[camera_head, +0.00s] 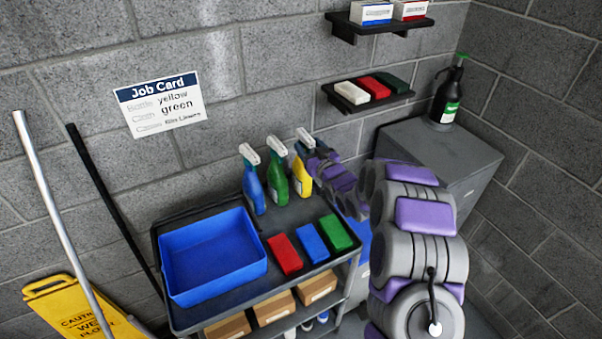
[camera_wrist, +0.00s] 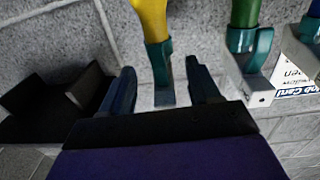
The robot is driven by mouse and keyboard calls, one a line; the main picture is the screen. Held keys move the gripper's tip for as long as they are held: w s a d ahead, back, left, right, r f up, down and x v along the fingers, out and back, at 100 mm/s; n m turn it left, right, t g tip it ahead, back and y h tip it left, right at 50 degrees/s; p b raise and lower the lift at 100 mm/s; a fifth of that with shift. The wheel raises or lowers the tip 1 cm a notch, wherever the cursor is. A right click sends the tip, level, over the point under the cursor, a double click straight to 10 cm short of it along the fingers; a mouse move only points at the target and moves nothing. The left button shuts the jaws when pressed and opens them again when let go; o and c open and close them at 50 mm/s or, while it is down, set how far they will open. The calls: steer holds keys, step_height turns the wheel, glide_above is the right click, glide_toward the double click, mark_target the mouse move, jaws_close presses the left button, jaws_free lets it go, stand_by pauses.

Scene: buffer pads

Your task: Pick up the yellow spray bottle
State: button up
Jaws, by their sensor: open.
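The yellow spray bottle (camera_head: 301,178) stands upright on the cart's top, at the right end of a row with a green bottle (camera_head: 277,172) and a blue bottle (camera_head: 253,183). My gripper (camera_wrist: 160,85) is open, close to the yellow bottle's upper part. In the wrist view, which looks upside down, the yellow bottle (camera_wrist: 153,22) shows its teal and white spray head between my two spread fingers. No grip on it is visible. The green bottle (camera_wrist: 244,14) is to the right there. My arm hides part of the cart's right side in the head view.
The cart (camera_head: 178,318) also holds a blue bin (camera_head: 212,255) and red, blue and green blocks. A wall shelf (camera_head: 366,100) is above my arm. A grey cabinet (camera_head: 440,150) with a black bottle (camera_head: 447,95) stands right. A job card (camera_head: 160,103) reads yellow, green.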

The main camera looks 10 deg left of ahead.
mark_target(301, 141)
steer(key=shift+w, duration=0.55)
steer(key=shift+w+a+r, duration=0.1)
steer(key=shift+w+a, duration=0.15)
steer(key=shift+w, duration=0.25)
steer(key=shift+a, duration=0.8)
steer(key=shift+c, duration=0.4)
steer(key=shift+a, duration=0.15)
steer(key=shift+c, duration=0.8)
steer(key=shift+d, duration=0.8)
steer(key=c, duration=0.6)
steer(key=shift+a, duration=0.1)
steer(key=c, duration=0.3)
steer(key=shift+a, duration=0.45)
jaws_close()
steer(key=shift+d, duration=0.1)
steer(key=shift+d, duration=0.15)
